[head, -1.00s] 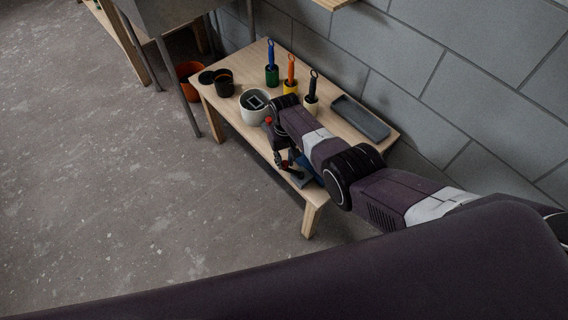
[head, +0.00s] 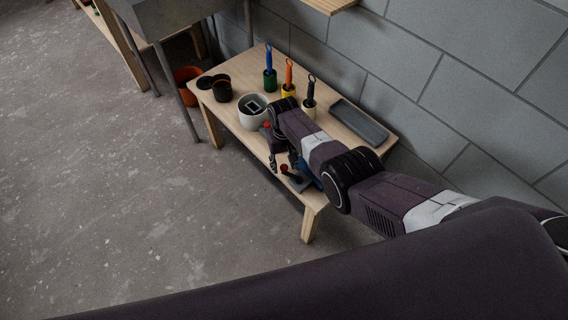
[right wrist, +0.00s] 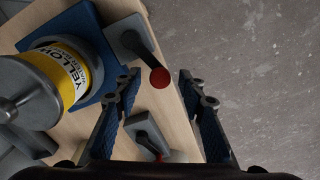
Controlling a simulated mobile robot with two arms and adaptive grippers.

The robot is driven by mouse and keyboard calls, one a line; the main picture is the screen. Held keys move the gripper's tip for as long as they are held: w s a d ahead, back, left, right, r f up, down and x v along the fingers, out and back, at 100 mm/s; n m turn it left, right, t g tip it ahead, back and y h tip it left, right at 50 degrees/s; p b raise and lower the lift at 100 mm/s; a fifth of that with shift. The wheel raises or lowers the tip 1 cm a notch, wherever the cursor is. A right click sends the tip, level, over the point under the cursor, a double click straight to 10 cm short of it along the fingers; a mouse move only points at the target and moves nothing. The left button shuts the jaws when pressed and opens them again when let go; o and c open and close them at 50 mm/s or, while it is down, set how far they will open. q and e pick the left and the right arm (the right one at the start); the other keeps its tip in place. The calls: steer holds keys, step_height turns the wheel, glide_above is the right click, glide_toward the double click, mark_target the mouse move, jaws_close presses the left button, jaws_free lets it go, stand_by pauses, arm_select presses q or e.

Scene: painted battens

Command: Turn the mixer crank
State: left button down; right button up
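The mixer's blue base (right wrist: 109,68) shows in the right wrist view, bearing a can with a yellow label (right wrist: 84,71). A grey block beside the can carries the dark crank (right wrist: 146,50), which ends in a red knob (right wrist: 160,77). My right gripper (right wrist: 163,86) is open; the knob shows between its fingertips, with gaps on both sides. I cannot tell whether the fingers are level with the knob. In the head view my right gripper (head: 281,163) is above the table's front edge, by the red knob (head: 284,168). My left gripper is not in view.
A second grey block with a red-ended lever (right wrist: 146,130) lies close below the fingers. The wooden table (head: 232,85) also holds a white pot (head: 253,119), dark cups (head: 221,90), several handled tools and a grey tray (head: 360,122). A block wall stands behind; open floor lies in front.

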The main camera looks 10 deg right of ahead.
mark_target(284, 166)
step_height(284, 166, up, 12)
stand_by(0.9)
stand_by(0.3)
